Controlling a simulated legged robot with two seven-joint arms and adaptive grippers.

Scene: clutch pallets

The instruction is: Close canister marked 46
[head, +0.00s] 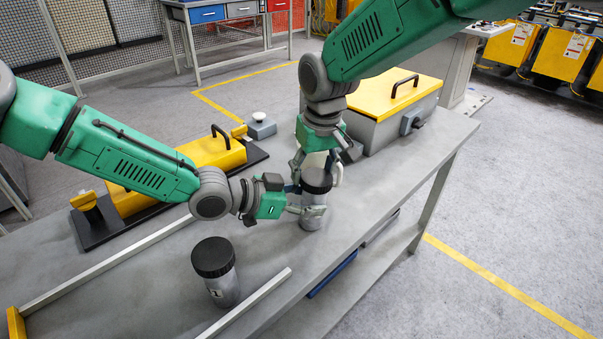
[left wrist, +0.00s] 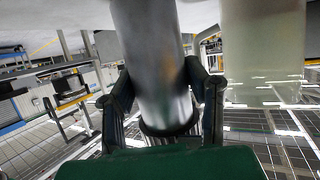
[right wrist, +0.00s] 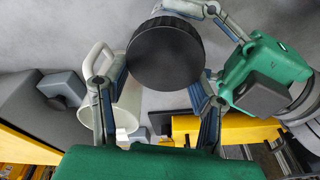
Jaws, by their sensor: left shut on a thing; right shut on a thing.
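A grey metallic canister (head: 313,216) with a round black lid (head: 316,181) stands upright on the grey workbench. My left gripper (head: 302,208) comes in from the left, shut on the canister body; the left wrist view shows the metallic body (left wrist: 158,65) between its fingers. My right gripper (head: 318,170) is above, shut on the black lid, which also shows in the right wrist view (right wrist: 165,54). The lid sits on the canister top; how tightly cannot be told. No number is readable on this canister. A second black-lidded canister (head: 222,287) stands nearer, its label partly visible.
A grey box with yellow lid (head: 392,100) is at the back right. A yellow case (head: 180,172) on a black base lies at the left. Light rails (head: 100,268) cross the bench.

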